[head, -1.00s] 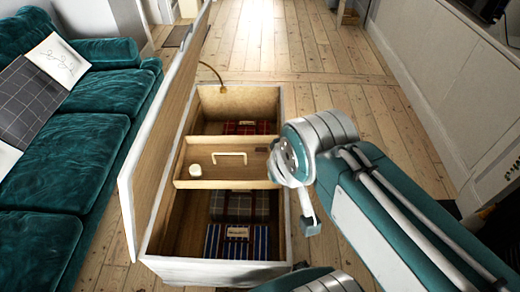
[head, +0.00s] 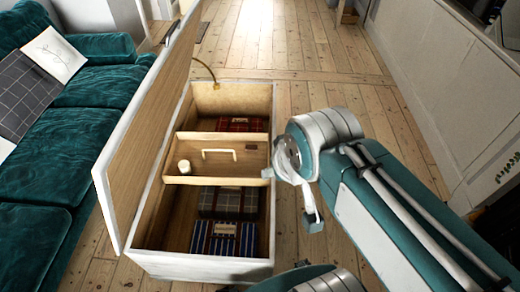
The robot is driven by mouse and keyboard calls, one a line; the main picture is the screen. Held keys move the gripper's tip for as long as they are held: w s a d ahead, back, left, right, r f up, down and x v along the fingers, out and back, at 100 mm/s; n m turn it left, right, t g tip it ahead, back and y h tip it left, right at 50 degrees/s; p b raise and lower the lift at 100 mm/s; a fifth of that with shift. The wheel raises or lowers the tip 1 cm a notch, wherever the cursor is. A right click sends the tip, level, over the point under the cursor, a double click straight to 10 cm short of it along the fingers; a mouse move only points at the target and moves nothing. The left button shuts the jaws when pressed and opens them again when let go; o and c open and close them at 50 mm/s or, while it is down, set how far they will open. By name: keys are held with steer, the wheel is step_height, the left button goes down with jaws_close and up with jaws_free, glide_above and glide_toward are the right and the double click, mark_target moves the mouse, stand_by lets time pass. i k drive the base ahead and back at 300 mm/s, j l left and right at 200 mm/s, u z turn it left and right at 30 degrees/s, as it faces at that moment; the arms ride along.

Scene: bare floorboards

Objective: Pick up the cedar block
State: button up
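I cannot make out the cedar block for certain. An open wooden chest (head: 204,265) with a white outside stands on the floor in the head view. A wooden tray (head: 200,168) sits across its middle, with a pale handle (head: 219,152) and a small white cylinder (head: 184,167) at its left. A small brown patch near the tray's back right is too small to identify. My gripper (head: 312,221) is beside the chest's right wall, seen only in part. Its fingers are not clear, and nothing is visibly held.
Folded plaid blankets (head: 229,201) and a blue striped one (head: 225,240) lie in the chest's near bay; a red plaid one (head: 242,124) lies in the far bay. The raised lid (head: 150,120) stands at the left, by a green sofa (head: 95,90). Floorboards are clear behind.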

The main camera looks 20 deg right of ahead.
mark_target(249, 148)
steer(key=l+u, duration=0.15)
steer(key=l, duration=0.25)
steer(key=k+l+u, duration=0.1)
steer(key=l, duration=0.3)
steer(key=k+l+u, duration=0.15)
steer(key=l, duration=0.25)
steer(key=i+l+u, duration=0.2)
steer(key=l, duration=0.2)
steer(key=l+u, duration=0.2)
steer(key=l, duration=0.15)
steer(key=i+l+u, duration=0.2)
steer(key=l, duration=0.2)
steer(key=i+l+u, duration=0.15)
steer(key=l, duration=0.3)
steer(key=i+l+u, duration=0.2)
steer(key=l, duration=0.25)
steer(key=i+l+u, duration=0.15)
steer(key=l, duration=0.35)
steer(key=i+l+u, duration=0.2)
steer(key=l, duration=0.3)
steer(key=l+u, duration=0.15)
steer(key=l, duration=0.35)
steer(key=i+l, duration=0.1)
steer(key=l, duration=0.2)
